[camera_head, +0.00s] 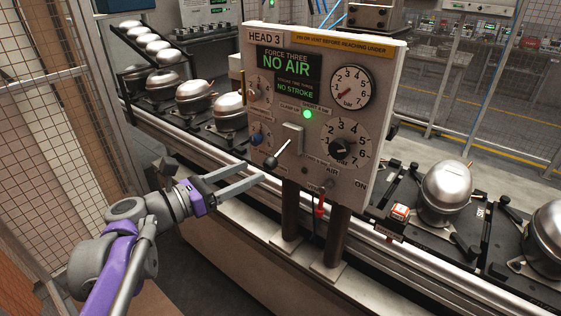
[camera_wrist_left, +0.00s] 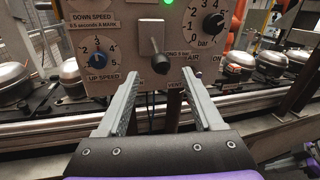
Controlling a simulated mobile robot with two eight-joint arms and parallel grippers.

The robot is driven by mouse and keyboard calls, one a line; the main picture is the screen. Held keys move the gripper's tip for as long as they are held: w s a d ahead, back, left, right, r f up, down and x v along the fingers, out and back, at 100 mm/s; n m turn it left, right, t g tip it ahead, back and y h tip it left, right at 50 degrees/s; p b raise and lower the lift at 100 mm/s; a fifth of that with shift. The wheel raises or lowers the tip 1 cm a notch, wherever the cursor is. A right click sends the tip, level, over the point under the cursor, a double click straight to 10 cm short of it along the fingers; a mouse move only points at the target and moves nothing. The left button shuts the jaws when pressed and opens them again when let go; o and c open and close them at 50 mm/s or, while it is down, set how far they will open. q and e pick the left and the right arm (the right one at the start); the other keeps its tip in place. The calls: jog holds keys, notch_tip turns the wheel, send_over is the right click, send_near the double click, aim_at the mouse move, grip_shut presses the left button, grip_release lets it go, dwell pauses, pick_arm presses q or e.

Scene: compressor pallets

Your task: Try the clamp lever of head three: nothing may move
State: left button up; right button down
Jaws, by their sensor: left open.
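The head three panel (camera_head: 316,110) faces me, labelled HEAD 3. Its dark display (camera_head: 285,72) reads FORCE THREE NO AIR and NO STROKE in green. The clamp lever (camera_head: 283,152) comes out of a slotted plate, slanting down-left to a black knob. In the left wrist view the lever's black knob (camera_wrist_left: 155,61) is just beyond the fingertips, near the middle. My left gripper (camera_head: 253,170) is open and empty, its fingers pointing at the panel below and left of the knob. In the left wrist view its fingers (camera_wrist_left: 162,78) are wide apart, one each side. No contact shows.
A green lamp (camera_head: 308,114) is lit. Two dark posts (camera_head: 330,240) carry the panel. Silver compressors (camera_head: 447,188) sit along the conveyor. A mesh fence (camera_head: 60,90) stands at left.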

aim_at(278, 154)
pick_arm(q)
jog(key=x, duration=0.9)
jog(key=shift+w+d, duration=0.15)
jog(key=shift+d, duration=0.15)
grip_shut()
dwell(1.0)
